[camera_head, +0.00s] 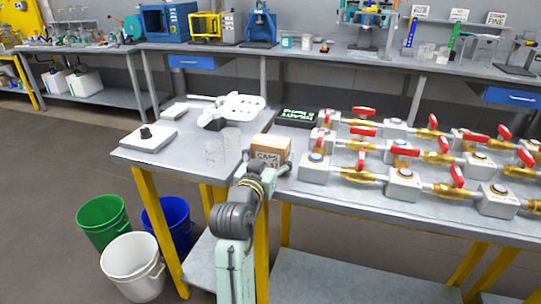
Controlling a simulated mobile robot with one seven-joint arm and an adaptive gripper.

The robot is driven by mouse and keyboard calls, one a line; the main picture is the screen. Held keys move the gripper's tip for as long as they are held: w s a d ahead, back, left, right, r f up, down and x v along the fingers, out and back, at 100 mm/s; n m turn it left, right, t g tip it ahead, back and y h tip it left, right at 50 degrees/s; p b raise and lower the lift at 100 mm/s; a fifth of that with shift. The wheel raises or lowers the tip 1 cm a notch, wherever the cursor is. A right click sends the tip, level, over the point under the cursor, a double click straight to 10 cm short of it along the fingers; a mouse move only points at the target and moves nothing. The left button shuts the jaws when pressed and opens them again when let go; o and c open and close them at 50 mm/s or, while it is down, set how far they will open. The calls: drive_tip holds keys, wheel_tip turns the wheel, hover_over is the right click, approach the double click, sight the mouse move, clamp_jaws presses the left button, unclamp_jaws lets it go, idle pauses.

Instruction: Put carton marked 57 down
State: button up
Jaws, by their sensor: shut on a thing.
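A small brown carton (270,149) with dark print, partly legible as "CAPS" and a number below, is at the front middle of the grey workbench (183,151). My arm reaches up from the bottom of the picture to it. My gripper (264,167) is at the carton's near side, shut on it, and hides its lower part. I cannot tell whether the carton's base touches the bench top.
Clear beakers (215,152) stand just left of the carton. A black display (297,117) is behind it. Valve blocks with red handles (315,168) crowd the right side. Bare bench top shows between the beakers and the white plate device (148,139).

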drive_tip(key=shift+f, duration=0.15)
drive_tip(key=o, duration=1.3)
drive_tip(key=shift+s+a, duration=0.1)
drive_tip(key=shift+s, duration=0.15)
drive_tip(key=b+v, duration=0.3)
drive_tip(key=v, duration=0.8)
drive_tip(key=shift+s, duration=0.25)
